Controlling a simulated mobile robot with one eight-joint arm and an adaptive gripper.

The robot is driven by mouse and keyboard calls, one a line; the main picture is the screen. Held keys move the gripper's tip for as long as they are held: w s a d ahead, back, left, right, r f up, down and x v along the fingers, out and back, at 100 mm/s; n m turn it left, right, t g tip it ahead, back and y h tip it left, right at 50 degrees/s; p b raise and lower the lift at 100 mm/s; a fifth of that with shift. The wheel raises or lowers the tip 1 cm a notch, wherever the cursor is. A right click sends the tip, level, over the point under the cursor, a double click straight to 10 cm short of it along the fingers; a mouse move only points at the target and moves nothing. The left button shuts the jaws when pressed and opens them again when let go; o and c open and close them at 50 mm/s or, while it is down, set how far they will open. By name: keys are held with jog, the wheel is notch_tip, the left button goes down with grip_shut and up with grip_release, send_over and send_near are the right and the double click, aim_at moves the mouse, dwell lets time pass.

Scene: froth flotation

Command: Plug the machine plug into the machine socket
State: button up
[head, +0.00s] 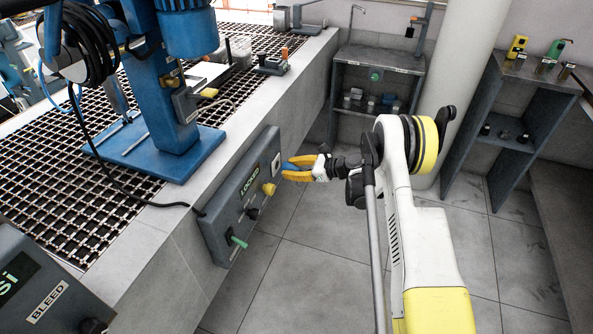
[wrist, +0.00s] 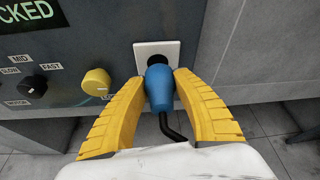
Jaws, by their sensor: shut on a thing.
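The machine plug (wrist: 160,92) is blue with a black cable running down from its back. My gripper (wrist: 160,80) has its two yellow fingers shut on the sides of the plug. The machine socket (wrist: 142,52) is a white square plate with a dark round opening, on the grey control panel. The plug's front is right at the opening; I cannot tell whether it has entered. In the head view my gripper (head: 291,168) is at the right end of the panel, by the white socket plate (head: 276,165), with blue of the plug (head: 303,159) between the yellow fingers.
The grey panel (head: 226,205) carries a LOCKED display (head: 249,187), a yellow knob (wrist: 97,82), a black knob (wrist: 32,86) and a green handle (head: 238,241). A blue machine (head: 160,100) stands on the grating above. Tiled floor (head: 300,270) is clear below.

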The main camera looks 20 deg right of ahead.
jog(key=shift+w+a, duration=0.4)
jog(key=shift+a, duration=0.1)
jog(key=shift+w+a, duration=0.25)
jog(key=shift+a, duration=0.15)
dwell(1.9)
jog(key=o, duration=1.2)
jog(key=shift+r, duration=0.1)
jog(key=v, duration=1.2)
jog(key=shift+a, duration=0.1)
